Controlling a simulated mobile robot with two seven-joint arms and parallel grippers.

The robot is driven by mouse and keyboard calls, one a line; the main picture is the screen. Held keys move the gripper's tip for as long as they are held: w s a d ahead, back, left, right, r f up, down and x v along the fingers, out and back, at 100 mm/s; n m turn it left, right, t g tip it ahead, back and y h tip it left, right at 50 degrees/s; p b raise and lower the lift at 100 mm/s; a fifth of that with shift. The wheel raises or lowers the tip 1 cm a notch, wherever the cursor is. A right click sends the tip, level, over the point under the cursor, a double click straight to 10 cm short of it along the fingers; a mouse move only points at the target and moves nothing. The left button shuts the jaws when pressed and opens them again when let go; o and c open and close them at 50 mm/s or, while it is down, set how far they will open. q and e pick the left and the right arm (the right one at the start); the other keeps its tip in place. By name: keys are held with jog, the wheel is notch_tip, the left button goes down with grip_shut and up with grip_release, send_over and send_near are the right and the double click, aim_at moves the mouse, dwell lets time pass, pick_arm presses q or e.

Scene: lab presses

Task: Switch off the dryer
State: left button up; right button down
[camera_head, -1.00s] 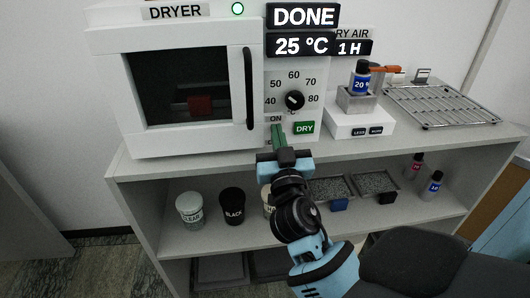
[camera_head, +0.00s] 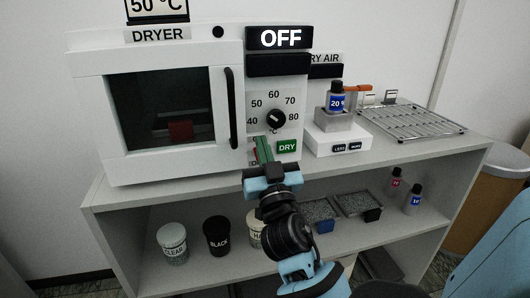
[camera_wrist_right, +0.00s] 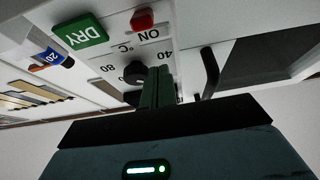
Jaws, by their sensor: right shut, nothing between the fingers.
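The white dryer (camera_head: 88,130) stands on the shelf top with its door shut and a red item visible behind the glass. Its display (camera_head: 280,38) reads OFF, and the round lamp (camera_head: 218,32) beside the DRYER label is dark. My right gripper (camera_head: 263,148) is shut and empty, its green fingers at the lower control panel, partly covering the red switch. In the right wrist view the red switch (camera_wrist_right: 142,19) shows beside the ON label, apart from the fingertips (camera_wrist_right: 158,72). The dial (camera_head: 276,118) and green DRY button (camera_head: 287,146) are close by. My left gripper is not in view.
Right of the dryer are a white stand (camera_head: 338,140) holding a blue-labelled bottle (camera_head: 337,98) and a wire rack (camera_head: 410,121). Jars, including a black one (camera_head: 217,236), and granule trays (camera_head: 357,203) sit on the shelf below.

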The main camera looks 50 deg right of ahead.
pick_arm(q)
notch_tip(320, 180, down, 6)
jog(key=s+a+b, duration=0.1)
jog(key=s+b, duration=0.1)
jog(key=b, duration=0.4)
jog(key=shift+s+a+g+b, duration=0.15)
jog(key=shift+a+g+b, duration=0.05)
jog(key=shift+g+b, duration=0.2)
pick_arm(e)
jog(key=f+v, duration=0.1)
jog(key=v, duration=0.8)
jog(key=shift+f, duration=0.35)
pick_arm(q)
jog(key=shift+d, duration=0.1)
